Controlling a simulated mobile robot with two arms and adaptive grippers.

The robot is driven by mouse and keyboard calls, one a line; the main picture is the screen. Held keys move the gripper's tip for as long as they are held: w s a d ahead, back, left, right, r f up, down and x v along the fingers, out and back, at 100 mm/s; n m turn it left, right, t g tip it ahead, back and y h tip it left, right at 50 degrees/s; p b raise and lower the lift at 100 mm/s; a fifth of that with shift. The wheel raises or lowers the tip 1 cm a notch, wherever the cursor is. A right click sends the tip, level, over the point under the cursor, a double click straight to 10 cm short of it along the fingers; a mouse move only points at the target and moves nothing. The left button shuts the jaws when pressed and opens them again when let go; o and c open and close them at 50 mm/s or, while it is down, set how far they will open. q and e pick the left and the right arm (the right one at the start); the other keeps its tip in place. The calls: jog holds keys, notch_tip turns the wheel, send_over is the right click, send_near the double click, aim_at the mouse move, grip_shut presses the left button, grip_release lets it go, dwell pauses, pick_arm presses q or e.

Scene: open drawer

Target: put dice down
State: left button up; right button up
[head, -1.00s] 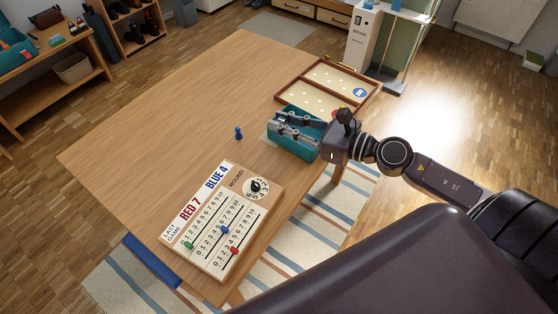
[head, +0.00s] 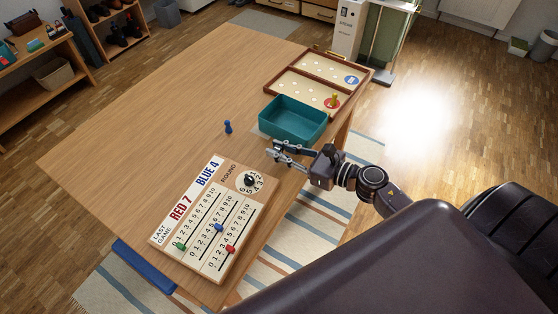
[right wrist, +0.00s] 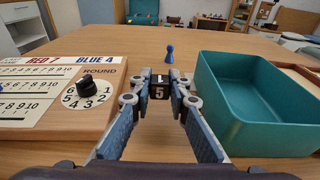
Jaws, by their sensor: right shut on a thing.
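My right gripper (head: 275,151) is over the table between the scoreboard and the teal tray. The die is too small to make out in the head view. The teal tray (head: 292,119) lies just beyond the gripper and looks empty; it is at the right in the right wrist view (right wrist: 262,108). My left gripper is not in view.
A blue pawn (head: 228,127) stands on the table. An open board case (head: 318,80) with a yellow pawn lies behind the tray. The table's left half (head: 130,135) is clear.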

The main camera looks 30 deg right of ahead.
aim_at(299, 174)
jog(key=shift+f+b, duration=0.35)
jog(key=shift+f, duration=1.7)
jog(key=shift+f, duration=0.15)
jog(key=o, duration=0.8)
jog(key=shift+r, duration=0.3)
jog(key=v, duration=0.6)
jog(key=shift+s+d+f+b, duration=0.15)
jog(key=shift+s+f+b, duration=0.05)
jog(key=shift+s+b, duration=0.1)
jog(key=shift+s+d+r, duration=0.15)
jog(key=shift+s+d, duration=0.1)
jog(key=shift+s, duration=0.15)
